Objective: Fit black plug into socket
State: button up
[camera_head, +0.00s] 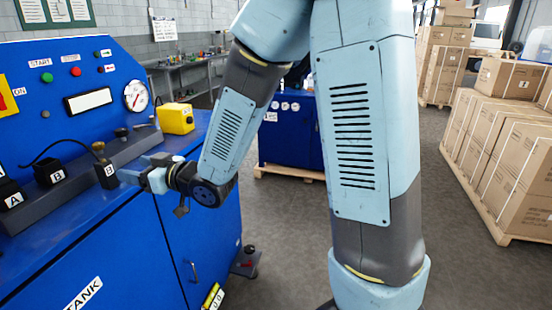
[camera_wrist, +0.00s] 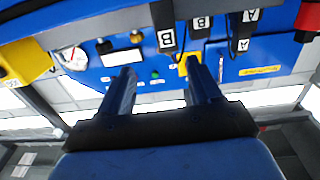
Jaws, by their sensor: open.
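The plug also shows in the wrist view (camera_wrist: 165,38), ahead of and roughly between my fingertips. My gripper (camera_head: 130,177) is open and empty, just right of the plug; its fingers spread wide in the wrist view (camera_wrist: 162,70). A black block labelled B (camera_head: 52,173) and one labelled A (camera_head: 12,194) sit further left on the ledge. I cannot tell their openings or whether a finger touches the plug.
The blue machine (camera_head: 60,245) carries the ledge (camera_head: 75,190), with a yellow box (camera_head: 176,118) and a gauge (camera_head: 136,96) behind. Cartons on pallets (camera_head: 500,160) stand at the right. My arm covers the middle of the head view.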

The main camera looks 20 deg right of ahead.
jog(key=w+d+r+m+t+h, duration=0.1)
jog(key=w+d+r+m+h, duration=0.15)
jog(key=d+h, duration=0.55)
jog(key=s+d+r+m+g+h, duration=0.1)
jog(key=s+d+r+m+h, duration=0.1)
jog(key=s+d, duration=0.4)
jog(key=s+d+r+m+g+h, duration=0.2)
jog(key=s+d, duration=0.4)
jog(key=d, duration=0.9)
jog(key=shift+d+m+h, duration=0.15)
jog(key=shift+m+h, duration=0.55)
jog(key=shift+m, duration=0.15)
jog(key=s+d+g, duration=0.1)
jog(key=s, duration=0.3)
jog(key=s+d+m+g, duration=0.1)
jog(key=s, duration=0.2)
jog(key=s+d+m+g, duration=0.1)
jog(key=s, duration=0.3)
jog(key=shift+s+d+r, duration=0.2)
jog(key=shift+s+d, duration=0.05)
jog(key=shift+s, duration=0.3)
jog(key=shift+a, duration=0.1)
